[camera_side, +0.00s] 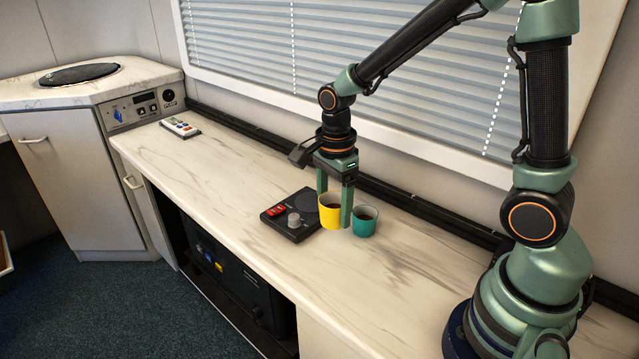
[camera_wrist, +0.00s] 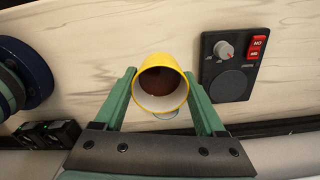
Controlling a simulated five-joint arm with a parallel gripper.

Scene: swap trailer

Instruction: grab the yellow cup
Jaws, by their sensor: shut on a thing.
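The yellow cup (camera_side: 330,213) is upright between the two green fingers of my gripper (camera_side: 335,205) in the side view. The fingers are shut on it from both sides. In the wrist view the yellow cup (camera_wrist: 161,86) sits between the fingertips of my gripper (camera_wrist: 160,88), its open mouth showing a brown inside. Whether its base touches the counter is hard to tell.
A teal cup (camera_side: 364,220) stands close to the right of the yellow cup. A black control box (camera_side: 290,214) with red switches and a grey knob lies just left. A remote (camera_side: 180,127) lies far left. The marble counter (camera_side: 230,180) between is clear; blinds (camera_side: 400,80) hang behind.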

